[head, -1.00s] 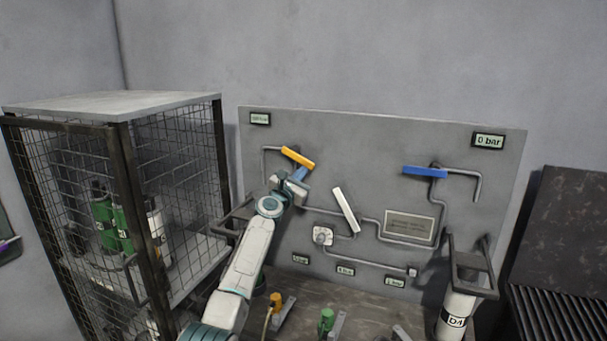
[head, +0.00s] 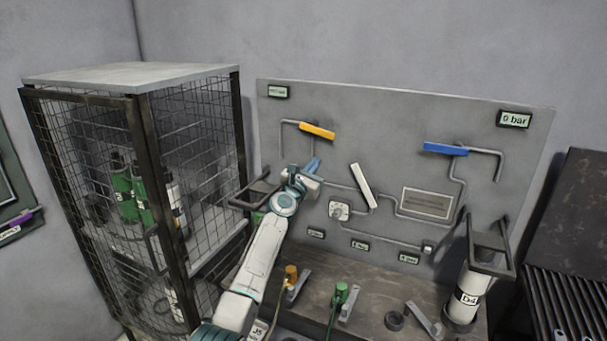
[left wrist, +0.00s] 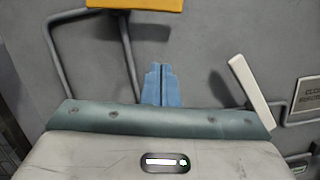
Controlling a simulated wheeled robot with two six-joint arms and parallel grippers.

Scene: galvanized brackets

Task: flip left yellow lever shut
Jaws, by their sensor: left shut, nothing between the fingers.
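The yellow lever (head: 317,131) is on the upper left of the grey panel (head: 405,115), on a pipe. It lies nearly level, its right end slightly lower in the head view. In the left wrist view the yellow lever (left wrist: 135,4) shows at the top edge, partly cut off. My left gripper (head: 314,163) is below the lever, apart from it, with its blue fingers closed together and empty. The closed fingers also show in the left wrist view (left wrist: 160,72), pointing up toward the panel. My right gripper is not in view.
A white lever (head: 363,186) and a blue lever (head: 446,149) sit to the right on the panel. A wire cage (head: 190,150) stands close at left. A white cylinder marked D4 (head: 467,297) stands at right. Small fittings lie on the bench (head: 375,290).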

